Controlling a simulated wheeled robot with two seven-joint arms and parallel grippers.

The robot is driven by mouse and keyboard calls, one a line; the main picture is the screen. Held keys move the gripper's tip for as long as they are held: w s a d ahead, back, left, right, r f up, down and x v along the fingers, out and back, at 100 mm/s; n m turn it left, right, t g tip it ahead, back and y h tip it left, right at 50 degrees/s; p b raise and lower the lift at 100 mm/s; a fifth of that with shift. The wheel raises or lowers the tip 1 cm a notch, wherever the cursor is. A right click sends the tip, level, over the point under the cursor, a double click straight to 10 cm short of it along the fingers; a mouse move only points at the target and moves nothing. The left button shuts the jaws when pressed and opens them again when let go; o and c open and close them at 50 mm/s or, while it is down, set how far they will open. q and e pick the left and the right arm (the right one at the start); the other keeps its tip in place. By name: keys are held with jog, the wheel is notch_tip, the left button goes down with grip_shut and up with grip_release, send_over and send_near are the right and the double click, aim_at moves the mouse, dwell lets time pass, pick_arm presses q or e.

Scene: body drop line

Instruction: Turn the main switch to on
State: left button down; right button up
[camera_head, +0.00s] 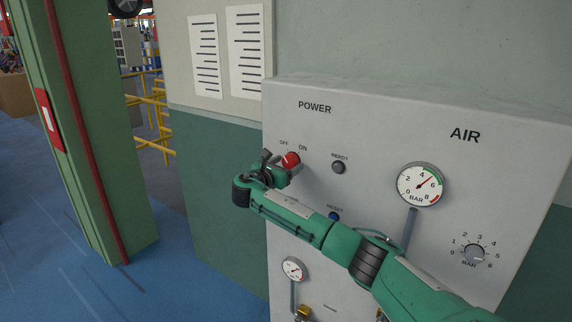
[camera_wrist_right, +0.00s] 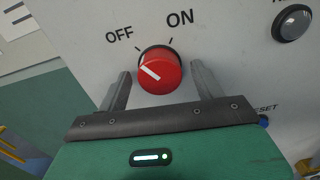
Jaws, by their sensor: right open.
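The main switch is a round red knob (camera_head: 291,159) under the POWER label on the grey panel. It also shows in the right wrist view (camera_wrist_right: 160,72), with a white line slanting to the upper left, on the side of the OFF mark. The ON mark is at its upper right. My right gripper (camera_head: 281,164) is at the knob. In the right wrist view its open fingers (camera_wrist_right: 160,80) stand on either side of the knob, with a gap on each side. Whether the fingertips reach past the knob's face is hard to tell. My left gripper is out of view.
A grey READY lamp (camera_head: 338,168) is right of the knob, and a blue RESET button (camera_head: 334,216) is below, close to my right arm. The AIR gauge (camera_head: 421,185) and a BAR dial (camera_head: 474,254) are farther right. A green post (camera_head: 85,130) stands at left.

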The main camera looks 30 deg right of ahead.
jog(key=c, duration=1)
jog(key=m+b, duration=0.2)
jog(key=shift+f+m+b, duration=0.2)
jog(key=shift+m+b, duration=0.2)
jog(key=m+b, duration=0.7)
jog(key=shift+f, duration=0.1)
jog(key=m+b, duration=0.4)
jog(key=shift+r, duration=0.25)
